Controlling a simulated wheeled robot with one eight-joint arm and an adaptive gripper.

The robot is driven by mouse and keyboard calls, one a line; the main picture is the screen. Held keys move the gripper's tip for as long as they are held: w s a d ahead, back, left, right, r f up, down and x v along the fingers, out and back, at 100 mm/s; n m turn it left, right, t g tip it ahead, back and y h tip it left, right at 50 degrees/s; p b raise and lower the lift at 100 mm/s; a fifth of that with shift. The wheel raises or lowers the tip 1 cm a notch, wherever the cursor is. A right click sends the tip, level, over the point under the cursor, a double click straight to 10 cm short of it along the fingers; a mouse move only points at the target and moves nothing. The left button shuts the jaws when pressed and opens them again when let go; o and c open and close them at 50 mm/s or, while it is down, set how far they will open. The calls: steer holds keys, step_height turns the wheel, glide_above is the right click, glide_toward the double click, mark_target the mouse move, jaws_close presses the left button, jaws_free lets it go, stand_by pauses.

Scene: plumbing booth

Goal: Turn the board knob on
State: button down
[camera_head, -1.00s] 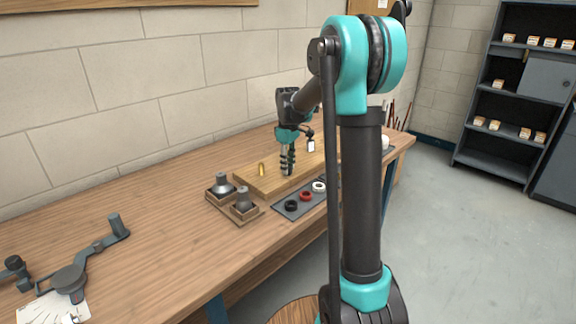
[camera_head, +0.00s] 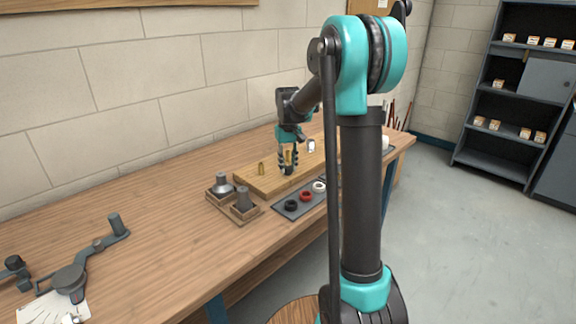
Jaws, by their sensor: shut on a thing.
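A wooden board (camera_head: 252,184) lies on the workbench. A small brass fitting (camera_head: 261,169) stands upright near its left end. My gripper (camera_head: 288,168) points down over the board, to the right of that fitting. Its fingers are shut on a small knob (camera_head: 288,158) that shows brass-coloured between them. The fingers hide much of the knob, so which way it is turned cannot be told.
In front of the board, a dark tray (camera_head: 282,208) holds black, red and white rings. A wooden holder (camera_head: 228,214) with two grey metal parts stands at its left. A grey tool (camera_head: 88,262) lies at the bench's left. The bench between is clear.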

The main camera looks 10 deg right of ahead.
mark_target(288, 167)
steer(key=m, duration=0.5)
steer(key=shift+m, duration=0.3)
steer(key=m, duration=0.4)
steer(key=shift+m, duration=0.4)
steer(key=c, duration=1.2)
jaws_free()
steer(key=shift+r, duration=0.1)
step_height(288, 167, up, 12)
